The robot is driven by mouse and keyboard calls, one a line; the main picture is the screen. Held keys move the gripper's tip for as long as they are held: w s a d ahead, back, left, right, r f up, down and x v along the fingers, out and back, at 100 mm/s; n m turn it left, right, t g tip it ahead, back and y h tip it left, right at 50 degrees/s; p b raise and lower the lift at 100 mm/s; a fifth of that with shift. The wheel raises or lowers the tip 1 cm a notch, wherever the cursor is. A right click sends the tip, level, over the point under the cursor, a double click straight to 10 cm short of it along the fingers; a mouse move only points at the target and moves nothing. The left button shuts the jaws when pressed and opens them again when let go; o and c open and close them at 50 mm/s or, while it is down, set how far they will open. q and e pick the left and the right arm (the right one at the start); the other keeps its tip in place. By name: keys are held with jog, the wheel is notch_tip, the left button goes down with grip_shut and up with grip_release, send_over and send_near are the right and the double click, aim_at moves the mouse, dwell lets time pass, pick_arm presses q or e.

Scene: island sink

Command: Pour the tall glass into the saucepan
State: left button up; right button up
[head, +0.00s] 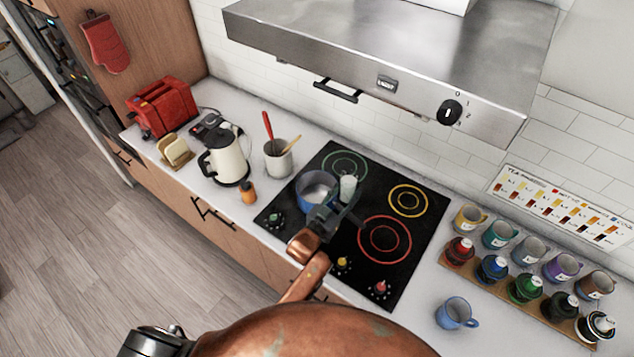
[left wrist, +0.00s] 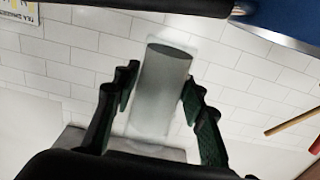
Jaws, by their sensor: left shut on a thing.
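The tall glass (head: 348,187) is clear and pale, and stands in the head view just right of the saucepan's rim. My left gripper (head: 340,205) is shut on it. In the left wrist view, the glass (left wrist: 163,90) sits between the two dark fingers, with grey contents showing through its wall. The blue saucepan (head: 313,195) is on the hob, partly hidden by my gripper. Its blue side (left wrist: 285,22) also shows at the top right of the left wrist view. My right gripper is not in view.
The black hob (head: 350,260) has free rings at right. A white kettle (head: 224,160), a utensil pot (head: 278,160) and an orange-brown bottle (head: 248,192) stand left of it. A blue mug (head: 455,313) and a rack of cups and bottles are at right. The steel hood (head: 390,60) hangs above.

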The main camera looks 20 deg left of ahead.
pick_arm(q)
jog(key=shift+a, duration=0.1)
jog(key=shift+a+f+n+b, duration=0.25)
jog(key=shift+f+n+b, duration=0.25)
jog(key=shift+n, duration=0.6)
jog(key=shift+w+a+r+n, duration=0.1)
jog(key=shift+n, duration=0.2)
jog(key=shift+a+n, duration=0.15)
jog(key=shift+n, duration=0.45)
jog(key=shift+w+a+r+n+g+p, duration=0.25)
jog(key=shift+r+n+p, duration=0.2)
jog(key=shift+n, duration=0.45)
jog(key=shift+a+f+b, duration=0.2)
jog(key=shift+f+b, duration=0.05)
jog(key=shift+b, duration=0.1)
jog(key=shift+w+a+n, duration=0.1)
jog(key=shift+a+n, duration=0.1)
jog(key=shift+n, duration=0.5)
jog(key=shift+d+f+n+b, duration=0.1)
jog(key=shift+f+n+b, duration=0.15)
jog(key=shift+n+b, duration=0.45)
jog(key=shift+d+f+n+b, duration=0.1)
jog(key=shift+f+n+b, duration=0.15)
jog(key=shift+n, duration=0.75)
jog(key=shift+d+f+n+g+h+b, duration=0.15)
jog(key=shift+n+b, duration=0.35)
jog(key=shift+n, duration=0.3)
jog(key=shift+f+n+g+h+b, duration=0.15)
jog(key=shift+n+b, duration=0.3)
jog(key=shift+n, duration=0.35)
